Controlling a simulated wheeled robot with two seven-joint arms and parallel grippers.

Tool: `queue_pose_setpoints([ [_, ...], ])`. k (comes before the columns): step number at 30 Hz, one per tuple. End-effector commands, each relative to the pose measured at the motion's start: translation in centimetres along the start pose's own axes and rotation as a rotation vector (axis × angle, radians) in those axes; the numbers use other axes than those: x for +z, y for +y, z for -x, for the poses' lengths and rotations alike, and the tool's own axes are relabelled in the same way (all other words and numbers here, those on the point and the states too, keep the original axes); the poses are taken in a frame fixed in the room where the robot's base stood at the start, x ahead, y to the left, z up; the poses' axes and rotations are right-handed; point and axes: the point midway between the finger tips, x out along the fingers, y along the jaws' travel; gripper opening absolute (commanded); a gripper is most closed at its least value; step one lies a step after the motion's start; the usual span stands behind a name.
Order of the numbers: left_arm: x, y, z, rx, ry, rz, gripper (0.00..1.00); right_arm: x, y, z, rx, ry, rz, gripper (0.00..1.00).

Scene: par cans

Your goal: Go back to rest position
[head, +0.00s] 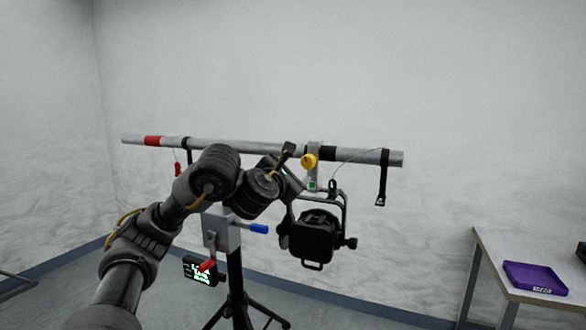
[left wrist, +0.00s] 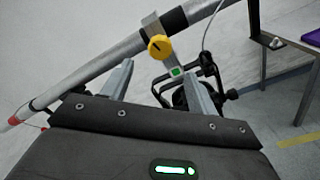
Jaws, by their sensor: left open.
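A black par can (head: 312,237) hangs in its yoke from a clamp with a yellow knob (head: 308,161) on a horizontal grey pipe (head: 225,146). My left arm comes in from the left, and its gripper (head: 288,167) is close to the pipe, just left of the clamp. In the left wrist view my left gripper's two fingers (left wrist: 157,90) are spread apart with nothing between them. The yellow knob (left wrist: 159,47) and the pipe (left wrist: 128,53) lie beyond the fingertips. The par can (left wrist: 190,95) is partly hidden behind the right finger. My right gripper is not in view.
The pipe rests on a black tripod stand (head: 236,285) with a blue handle (head: 258,229) and a red handle (head: 207,265). A small lit display (head: 200,270) hangs by it. A table (head: 497,262) with a purple tray (head: 534,278) stands at the right. Open floor lies between.

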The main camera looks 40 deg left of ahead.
Motion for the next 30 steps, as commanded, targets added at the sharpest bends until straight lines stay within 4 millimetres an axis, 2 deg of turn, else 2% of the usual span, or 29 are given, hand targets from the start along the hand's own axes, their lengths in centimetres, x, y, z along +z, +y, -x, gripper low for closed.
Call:
queue_pose_setpoints([
  [5, 0.0, 0.0, 0.1, 0.000, 0.000, 0.000, 0.59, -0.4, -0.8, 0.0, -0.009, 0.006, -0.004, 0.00],
  [17, -0.1, -0.1, 0.0, -0.002, 0.001, 0.002, 0.59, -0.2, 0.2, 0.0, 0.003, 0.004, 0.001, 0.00],
  [20, -0.5, -1.3, -0.7, -0.032, 0.016, 0.042, 0.59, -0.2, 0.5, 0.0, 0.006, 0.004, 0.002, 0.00],
  [23, -1.6, -4.9, -2.5, -0.114, 0.066, 0.171, 0.59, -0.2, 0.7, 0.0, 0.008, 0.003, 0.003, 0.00],
  [26, -4.0, -10.9, -5.0, -0.234, 0.164, 0.395, 0.59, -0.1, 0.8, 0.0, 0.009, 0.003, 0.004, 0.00],
  [30, -8.8, -20.9, -7.7, -0.372, 0.367, 0.779, 0.59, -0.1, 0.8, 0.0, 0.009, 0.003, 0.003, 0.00],
])
